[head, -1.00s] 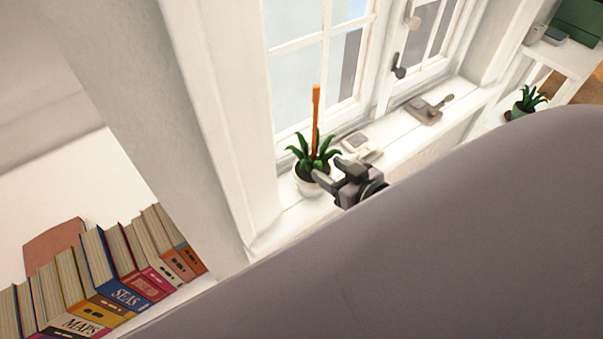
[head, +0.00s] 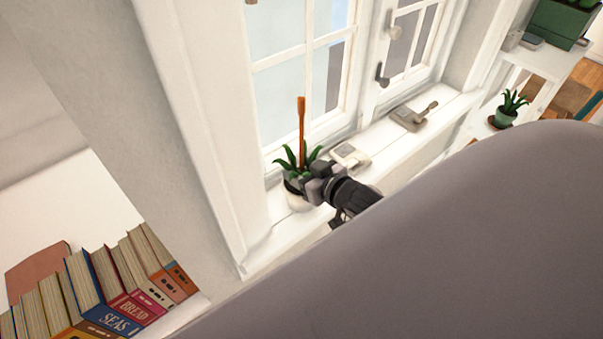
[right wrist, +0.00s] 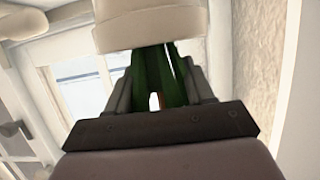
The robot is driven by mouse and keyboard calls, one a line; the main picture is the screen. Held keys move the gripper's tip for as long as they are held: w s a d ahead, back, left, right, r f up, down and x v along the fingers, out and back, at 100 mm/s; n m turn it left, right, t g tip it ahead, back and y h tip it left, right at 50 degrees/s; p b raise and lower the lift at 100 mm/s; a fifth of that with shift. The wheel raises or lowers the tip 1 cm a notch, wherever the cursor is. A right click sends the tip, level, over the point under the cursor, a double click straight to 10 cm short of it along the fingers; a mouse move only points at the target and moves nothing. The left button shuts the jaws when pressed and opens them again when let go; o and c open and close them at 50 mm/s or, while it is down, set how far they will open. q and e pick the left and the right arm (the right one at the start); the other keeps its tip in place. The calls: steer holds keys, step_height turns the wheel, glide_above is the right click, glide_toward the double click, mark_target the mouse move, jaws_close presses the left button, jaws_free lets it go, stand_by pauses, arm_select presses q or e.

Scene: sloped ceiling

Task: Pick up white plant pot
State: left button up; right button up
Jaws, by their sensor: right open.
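The white plant pot (head: 296,197) stands on the windowsill at the left end, with a green leafy plant (head: 287,164) and an upright orange-brown stick (head: 301,125) in it. My right gripper (head: 300,184) is at the pot's near side and hides part of it and of the leaves. In the right wrist view the pot (right wrist: 150,24) shows upside down at the top. The green leaves (right wrist: 160,75) lie between the two open fingers (right wrist: 157,85). I cannot tell whether the fingers touch the pot. My left gripper is not in view.
A small white object (head: 349,156) and a grey object with a handle (head: 412,115) lie on the windowsill (head: 385,145), right of the pot. The window (head: 310,70) is behind. Books (head: 110,285) stand at lower left. Another potted plant (head: 507,108) is at the right.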

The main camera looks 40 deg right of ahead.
jaws_close()
stand_by(1.4)
steer(key=shift+r, duration=0.15)
